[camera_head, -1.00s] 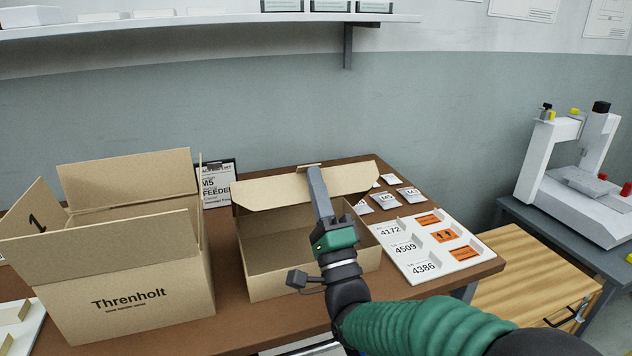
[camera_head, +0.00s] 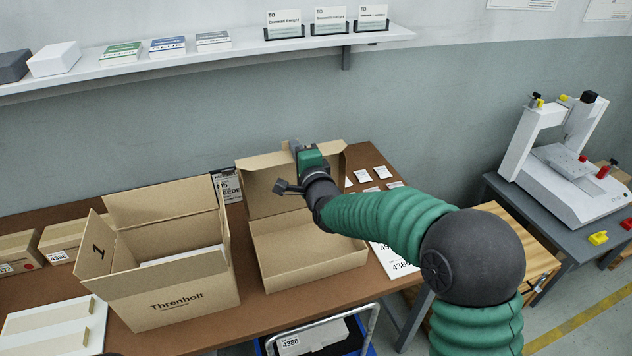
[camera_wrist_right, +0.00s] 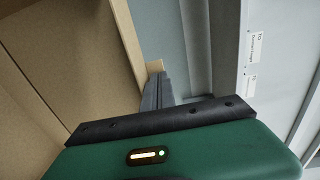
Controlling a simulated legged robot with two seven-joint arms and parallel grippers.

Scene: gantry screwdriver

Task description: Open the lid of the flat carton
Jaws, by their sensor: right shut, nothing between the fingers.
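The flat carton (camera_head: 310,262) sits on the brown table, its tray open and empty where I see it. Its lid (camera_head: 262,190) stands raised at the back edge, its inner face towards me. My right gripper (camera_head: 295,148) is at the lid's top edge, shut with nothing between its fingers. My arm hides part of the lid and the tray's right side. In the right wrist view the shut fingers (camera_wrist_right: 155,92) lie beside the lid (camera_wrist_right: 85,60), close to its small tab (camera_wrist_right: 154,67). My left gripper is not in view.
An open Threnholt box (camera_head: 175,290) stands left of the carton. Small packets (camera_head: 372,174) and a white label board (camera_head: 393,262) lie to the right. A wall shelf (camera_head: 230,48) runs above the table. A white gantry machine (camera_head: 570,160) stands on the right-hand bench.

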